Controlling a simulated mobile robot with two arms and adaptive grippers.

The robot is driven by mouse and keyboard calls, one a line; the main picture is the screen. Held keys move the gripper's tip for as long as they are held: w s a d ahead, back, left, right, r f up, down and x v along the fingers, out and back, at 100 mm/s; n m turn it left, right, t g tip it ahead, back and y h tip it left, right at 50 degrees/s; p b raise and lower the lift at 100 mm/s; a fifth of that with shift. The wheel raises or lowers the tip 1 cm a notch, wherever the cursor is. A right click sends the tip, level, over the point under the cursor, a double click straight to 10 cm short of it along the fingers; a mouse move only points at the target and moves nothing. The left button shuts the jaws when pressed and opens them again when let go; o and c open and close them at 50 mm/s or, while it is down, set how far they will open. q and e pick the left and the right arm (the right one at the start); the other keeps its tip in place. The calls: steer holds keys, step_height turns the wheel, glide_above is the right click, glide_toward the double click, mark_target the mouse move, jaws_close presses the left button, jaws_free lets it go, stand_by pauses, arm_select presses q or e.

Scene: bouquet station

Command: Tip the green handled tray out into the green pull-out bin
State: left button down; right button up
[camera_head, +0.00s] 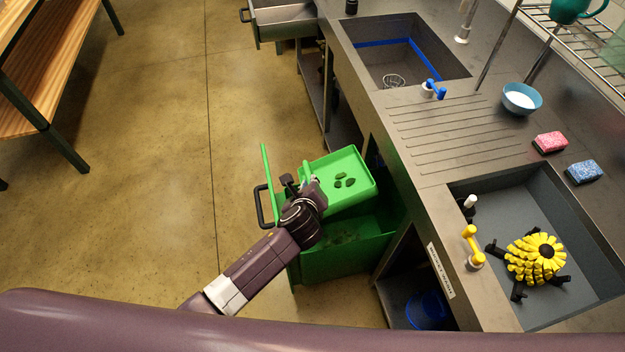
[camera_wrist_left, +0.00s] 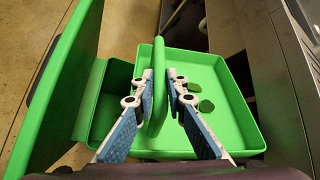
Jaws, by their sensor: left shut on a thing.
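The green handled tray (camera_head: 366,168) is held over the green pull-out bin (camera_head: 345,262), close to level or slightly tilted. Several dark green leaves (camera_head: 345,181) lie on its floor; two show in the left wrist view (camera_wrist_left: 207,106). My left gripper (camera_head: 307,180) is shut on the tray's upright handle (camera_wrist_left: 160,80), one finger on each side. The bin stands pulled out from under the counter, with a black handle (camera_head: 262,206) on its front panel. Its inside is partly hidden by the tray and my arm; dark bits show on its bottom. My right gripper is not in view.
The steel counter (camera_head: 420,185) edge runs just right of the tray. An open drawer (camera_head: 283,22) juts out at the back. A wooden shelf (camera_head: 45,90) stands far left; the floor between is clear.

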arm_select(q)
steer(key=shift+w+a+f+n+g+h, duration=0.15)
steer(key=shift+a+n+g+h, duration=0.15)
steer(key=shift+n+h, duration=0.15)
steer(key=shift+f+n+g+h, duration=0.25)
steer(key=shift+f+g+h, duration=0.05)
steer(key=shift+h, duration=0.25)
steer(key=h+b, duration=0.1)
steer(key=f+n+g+b, duration=0.1)
steer(key=shift+w+a+f+h+b, duration=0.15)
steer(key=shift+a+h+b, duration=0.15)
steer(key=shift+h, duration=0.1)
steer(key=shift+h+b, duration=0.3)
steer(key=shift+b, duration=0.1)
steer(key=shift+a+f+n+g+h+b, duration=0.1)
steer(key=shift+f+n+g+h+b, duration=0.15)
steer(key=shift+n+h, duration=0.2)
steer(key=f+n+g+h+b, duration=0.1)
steer(key=h+b, duration=0.1)
steer(key=b, duration=0.2)
steer(key=shift+f, duration=0.1)
steer(key=shift+n+g+h+b, duration=0.25)
steer(key=shift+h+b, duration=0.1)
steer(key=shift+b, duration=0.75)
